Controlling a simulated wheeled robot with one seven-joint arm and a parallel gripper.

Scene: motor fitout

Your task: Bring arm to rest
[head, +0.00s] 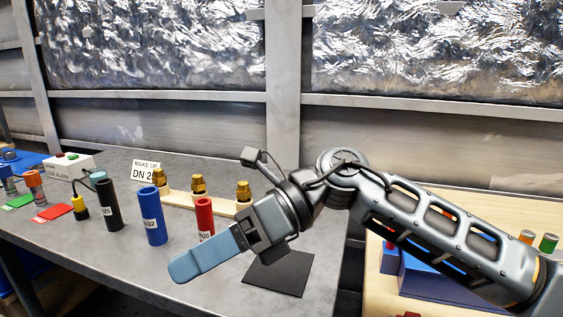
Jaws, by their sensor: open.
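My arm reaches in from the right side of the head view, held over the grey bench (120,258). My gripper (190,268) points left and down, with its blue finger seen side-on, so the second finger is largely hidden behind it. I see nothing held at its tip. The gripper hangs in front of a red cylinder (205,211) and appears above the bench's front part. A dark square mat (290,278) lies below the wrist.
A blue cylinder (152,217) and a black cylinder (108,206) stand left of the red one. Brass fittings (198,186) stand on a wooden strip behind. A white box (70,165) and coloured cards are far left. A wooden table (385,292) with a blue box is at right.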

